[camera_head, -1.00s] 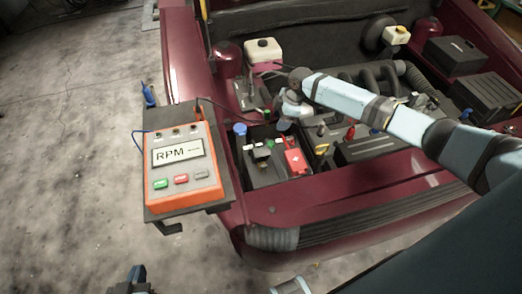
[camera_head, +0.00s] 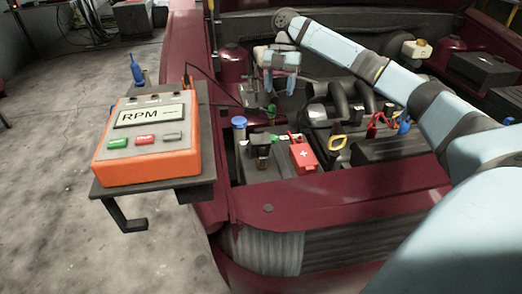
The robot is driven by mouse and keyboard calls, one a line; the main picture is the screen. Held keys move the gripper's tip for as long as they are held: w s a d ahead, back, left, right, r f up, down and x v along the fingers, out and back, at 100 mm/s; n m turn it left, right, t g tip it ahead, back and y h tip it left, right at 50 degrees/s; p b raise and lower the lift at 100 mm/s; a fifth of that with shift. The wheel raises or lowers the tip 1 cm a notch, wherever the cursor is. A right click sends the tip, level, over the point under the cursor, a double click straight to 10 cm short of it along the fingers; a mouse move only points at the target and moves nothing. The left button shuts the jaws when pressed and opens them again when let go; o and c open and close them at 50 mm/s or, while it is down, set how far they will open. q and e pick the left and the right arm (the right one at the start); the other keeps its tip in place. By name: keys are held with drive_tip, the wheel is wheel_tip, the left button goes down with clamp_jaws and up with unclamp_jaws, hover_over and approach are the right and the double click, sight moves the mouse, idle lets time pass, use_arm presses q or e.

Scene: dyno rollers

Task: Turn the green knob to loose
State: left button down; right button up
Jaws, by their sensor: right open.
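My right gripper (camera_head: 279,82) is open and hangs over the left part of the engine bay, at the end of my pale blue arm. A small green knob-like part (camera_head: 271,110) shows just below it, apart from the fingers as far as I can see. A second small green spot (camera_head: 274,138) shows on the black battery (camera_head: 252,170), beside its red cover. I cannot tell for certain which green part is the knob, nor how it is turned. My left gripper is out of view.
An orange RPM meter (camera_head: 150,140) sits on a grey shelf at the left fender. A blue cap (camera_head: 239,122), a red battery cover (camera_head: 303,157) and a yellow loop handle (camera_head: 337,143) crowd the bay. The dark red front edge (camera_head: 330,200) lies nearer.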

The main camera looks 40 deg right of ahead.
sight(275, 137)
use_arm(q)
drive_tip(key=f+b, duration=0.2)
drive_tip(key=b, duration=0.1)
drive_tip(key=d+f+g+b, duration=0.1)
drive_tip(key=b, duration=0.1)
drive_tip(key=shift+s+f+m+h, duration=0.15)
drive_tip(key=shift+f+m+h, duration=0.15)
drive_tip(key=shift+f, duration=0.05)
use_arm(e)
drive_tip(key=x, duration=1.3)
drive_tip(key=shift+s+a+f, duration=0.1)
drive_tip(key=shift+s+f, duration=0.15)
drive_tip(key=shift+f, duration=0.05)
